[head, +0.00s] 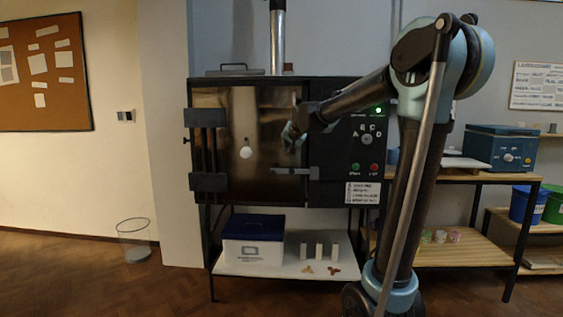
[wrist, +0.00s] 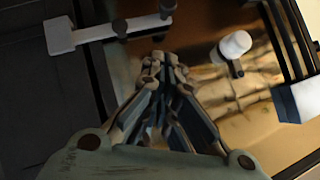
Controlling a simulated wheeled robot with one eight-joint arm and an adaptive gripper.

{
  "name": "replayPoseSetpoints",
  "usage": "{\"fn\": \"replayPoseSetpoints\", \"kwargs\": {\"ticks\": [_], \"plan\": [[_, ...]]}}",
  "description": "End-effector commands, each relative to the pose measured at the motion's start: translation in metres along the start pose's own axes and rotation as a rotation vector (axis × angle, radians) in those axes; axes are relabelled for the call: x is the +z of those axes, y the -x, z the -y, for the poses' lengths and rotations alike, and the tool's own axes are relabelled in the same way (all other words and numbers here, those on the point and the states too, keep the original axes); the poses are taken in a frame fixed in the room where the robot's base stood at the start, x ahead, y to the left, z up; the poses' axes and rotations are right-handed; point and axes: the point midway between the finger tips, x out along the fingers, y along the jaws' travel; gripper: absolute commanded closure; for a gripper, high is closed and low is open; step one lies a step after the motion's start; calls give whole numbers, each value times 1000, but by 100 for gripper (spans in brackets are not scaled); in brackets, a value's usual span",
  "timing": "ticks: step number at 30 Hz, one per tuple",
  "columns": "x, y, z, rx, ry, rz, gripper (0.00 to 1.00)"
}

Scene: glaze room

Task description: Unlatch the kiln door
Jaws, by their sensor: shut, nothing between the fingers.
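The kiln door (head: 262,117) is a bronze-brown panel, closed flush with the dark kiln front. A grey latch bar (head: 290,171) lies level across its right edge, reaching onto the control-panel side. The latch bar also shows at the upper left of the wrist view (wrist: 105,33), with a lighter block at one end and a short upright piece at the other. My gripper (head: 290,137) is in front of the door, above the latch bar in the head view. In the wrist view my gripper (wrist: 164,62) has its fingers together and empty, apart from the bar in the picture.
A white round knob (head: 246,152) sticks out from the door, also near my fingers in the wrist view (wrist: 235,45). Dark hinges (head: 208,150) run down the door's left side. The control panel (head: 367,140) is at right. A box (head: 254,240) stands on the shelf below.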

Motion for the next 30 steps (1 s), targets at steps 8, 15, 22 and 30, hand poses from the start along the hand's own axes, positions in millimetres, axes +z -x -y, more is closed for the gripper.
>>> {"fn": "replayPoseSetpoints", "kwargs": {"ticks": [8,15,22,30], "plan": [[0,-31,0,0,0,0,100],[0,-63,0,1,0,0,100],[0,-93,0,1,0,0,100],[21,-118,0,0,1,0,100]]}}
